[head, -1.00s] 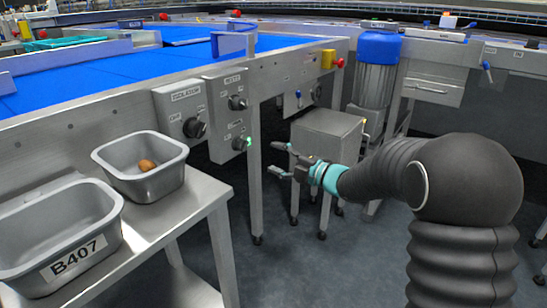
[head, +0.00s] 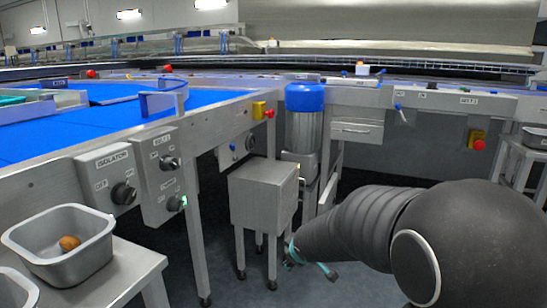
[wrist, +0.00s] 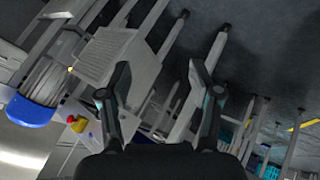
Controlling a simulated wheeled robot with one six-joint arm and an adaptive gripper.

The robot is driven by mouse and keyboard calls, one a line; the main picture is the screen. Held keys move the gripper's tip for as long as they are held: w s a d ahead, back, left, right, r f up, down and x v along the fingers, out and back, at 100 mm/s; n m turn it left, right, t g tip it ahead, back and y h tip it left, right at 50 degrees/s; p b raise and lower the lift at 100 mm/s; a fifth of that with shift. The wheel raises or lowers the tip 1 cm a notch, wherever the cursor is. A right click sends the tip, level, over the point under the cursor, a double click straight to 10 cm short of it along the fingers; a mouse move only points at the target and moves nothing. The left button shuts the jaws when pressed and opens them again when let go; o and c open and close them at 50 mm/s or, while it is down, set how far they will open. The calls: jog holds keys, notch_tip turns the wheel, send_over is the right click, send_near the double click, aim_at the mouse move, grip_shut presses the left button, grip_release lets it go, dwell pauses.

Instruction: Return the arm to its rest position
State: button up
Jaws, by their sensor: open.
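My gripper (wrist: 160,85) shows in the wrist view with its two dark fingers spread apart and nothing between them. In the head view my black-sleeved arm reaches in from the lower right, and the gripper end (head: 312,262) is low over the floor, just right of the grey steel box stand. The arm's own sleeve hides much of the gripper there. A brown date (head: 69,243) lies in a grey metal tub (head: 98,262) on the steel side table at the lower left.
A steel box on legs (head: 262,195) stands close to the gripper. A blue-capped motor (head: 305,98) is behind it. The blue belt (head: 50,138) and its control panel with knobs (head: 124,194) are at left. A second tub (head: 14,290) is cut off at lower left.

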jog(key=s+d+r+m+g+p, duration=0.1)
jog(key=s+d+r+m, duration=0.2)
jog(key=s, duration=0.8)
jog(key=s+d+r+m+g+p, duration=0.1)
jog(key=s+d+r+m+p, duration=0.1)
jog(key=s+r, duration=0.4)
jog(key=s+d+r+m+g+p, duration=0.1)
jog(key=s+d+r+m, duration=0.3)
jog(key=s, duration=1.2)
jog(key=shift+s+d+r+m+h, duration=0.2)
jog(key=shift+d+r+m+h, duration=0.15)
jog(key=shift+r+m, duration=0.3)
jog(key=shift+f, duration=0.1)
